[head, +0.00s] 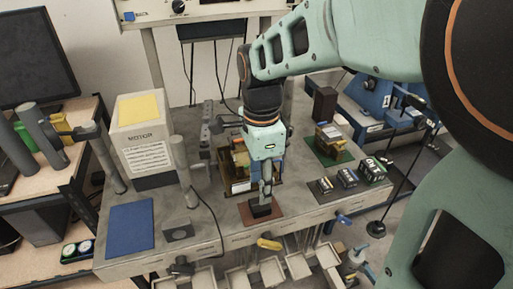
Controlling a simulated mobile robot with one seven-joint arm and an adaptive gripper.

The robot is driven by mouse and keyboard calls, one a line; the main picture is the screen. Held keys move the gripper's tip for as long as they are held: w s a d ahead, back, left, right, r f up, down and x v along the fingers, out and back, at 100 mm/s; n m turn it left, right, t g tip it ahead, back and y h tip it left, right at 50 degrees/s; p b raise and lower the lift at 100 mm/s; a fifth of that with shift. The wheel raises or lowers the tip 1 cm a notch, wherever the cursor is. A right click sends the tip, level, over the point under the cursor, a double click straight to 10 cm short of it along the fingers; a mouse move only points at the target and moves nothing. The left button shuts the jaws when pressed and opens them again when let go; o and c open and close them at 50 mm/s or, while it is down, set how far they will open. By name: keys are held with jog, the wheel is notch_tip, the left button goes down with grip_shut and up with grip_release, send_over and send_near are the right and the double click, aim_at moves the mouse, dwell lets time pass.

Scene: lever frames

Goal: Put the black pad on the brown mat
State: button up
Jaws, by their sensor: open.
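The brown mat (277,219) lies flat near the front edge of the grey workbench, in the middle of the head view. A small black block, which looks like the black pad (261,210), is on the mat. My gripper (266,199) points down right above the pad, its jaws open. The fingertips are at or just over the pad's top; whether they touch it I cannot tell. The arm and gripper hide part of the bench behind.
A motor box (141,130) and grey posts stand left. A yellowish boxed unit (234,165) is close behind my gripper. Several small boxes (347,178) and a green mat (322,158) are right.

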notch_tip(320, 180, up, 6)
dwell(0.5)
